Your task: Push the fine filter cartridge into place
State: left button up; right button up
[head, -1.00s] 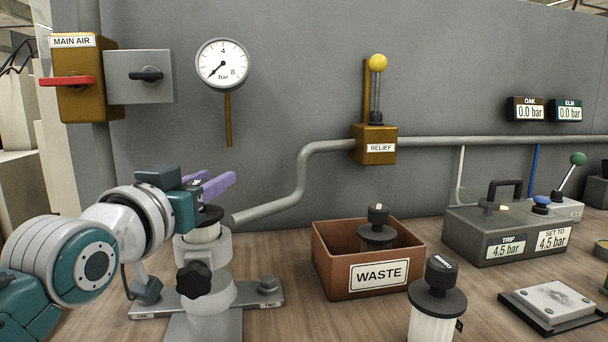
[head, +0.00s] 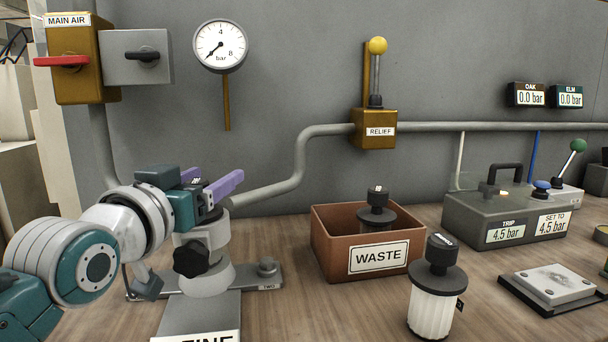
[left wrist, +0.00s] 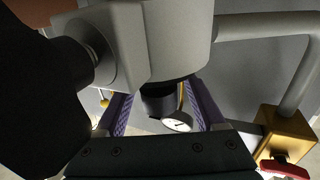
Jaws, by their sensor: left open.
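The grey filter housing (head: 205,275), with a black side knob (head: 190,258), stands at the left on a plate, behind a partly cut-off FINE label (head: 210,337). In the left wrist view the housing (left wrist: 180,40) appears upside down with a dark cap (left wrist: 158,103) just beyond its end. My left gripper (head: 212,184) is at the housing's top, its two purple fingers open. The same open fingers (left wrist: 160,110) lie on either side of the cap in the wrist view, apparently apart from it. The cartridge's body is hidden by the gripper and housing. My right gripper is not in view.
A brown WASTE bin (head: 325,257) holds a black-capped cartridge (head: 376,212). Another white pleated cartridge (head: 432,312) stands in front. A grey tester box (head: 465,215) and metal pad (head: 553,284) are at right. The relief pipe (head: 300,165) runs behind the gripper.

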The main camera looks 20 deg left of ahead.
pick_arm(q)
jog(key=s+d+p, duration=0.1)
jog(key=s, duration=0.9)
jog(key=shift+d+p, duration=0.25)
jog(key=shift+p, duration=0.15)
jog(key=shift+w, duration=0.1)
